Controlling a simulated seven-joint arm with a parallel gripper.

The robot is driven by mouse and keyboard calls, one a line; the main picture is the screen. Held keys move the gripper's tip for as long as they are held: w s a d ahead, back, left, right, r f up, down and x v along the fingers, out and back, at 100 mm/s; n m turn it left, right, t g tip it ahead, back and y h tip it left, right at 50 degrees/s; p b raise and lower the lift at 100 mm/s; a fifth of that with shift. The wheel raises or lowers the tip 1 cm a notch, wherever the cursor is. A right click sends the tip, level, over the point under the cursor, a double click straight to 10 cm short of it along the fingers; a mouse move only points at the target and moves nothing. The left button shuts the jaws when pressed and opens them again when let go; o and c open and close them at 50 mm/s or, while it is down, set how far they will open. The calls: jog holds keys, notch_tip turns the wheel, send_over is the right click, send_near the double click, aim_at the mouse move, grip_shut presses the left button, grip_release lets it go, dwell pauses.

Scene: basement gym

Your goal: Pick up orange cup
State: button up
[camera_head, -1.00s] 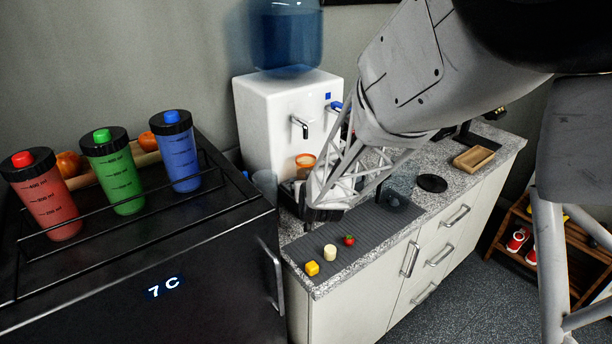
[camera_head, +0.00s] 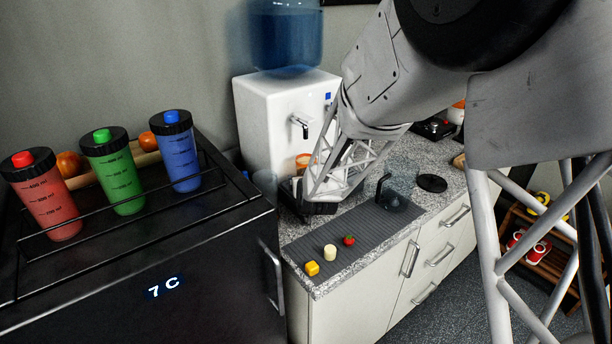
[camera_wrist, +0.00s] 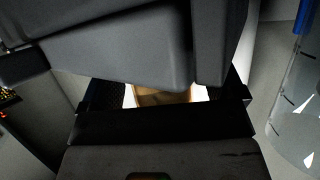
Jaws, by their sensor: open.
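The orange cup (camera_head: 303,159) shows only as an orange rim in the head view, in front of the white water dispenser, partly behind my arm. My gripper (camera_head: 318,206) is low at the dispenser's front, beside the cup; its fingers are mostly hidden there. In the wrist view, a small orange-brown patch (camera_wrist: 163,98), likely the cup, shows in the gap of my open gripper (camera_wrist: 165,104). The dark gripper parts hide most of it. I cannot tell whether they touch it.
A clear cup (camera_head: 265,184) stands left of the gripper; a clear vessel (camera_wrist: 298,105) fills the wrist view's right edge. The white dispenser (camera_head: 262,115) rises behind. Yellow, cream and red pieces (camera_head: 330,252) lie on the grey mat (camera_head: 365,230). A black fridge (camera_head: 215,255) with bottles is left.

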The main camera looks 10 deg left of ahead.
jog(key=shift+c, duration=0.5)
jog(key=c, duration=1)
jog(key=shift+o, duration=0.2)
jog(key=shift+r, duration=0.75)
notch_tip(320, 180, up, 2)
jog(key=shift+r, duration=0.1)
jog(key=s+d, duration=0.3)
jog(key=s, duration=0.4)
jog(key=s+d+r, duration=0.1)
jog(key=s+d, duration=0.1)
jog(key=s, duration=0.6)
jog(key=shift+d+r, duration=0.15)
jog(key=shift+d, duration=0.25)
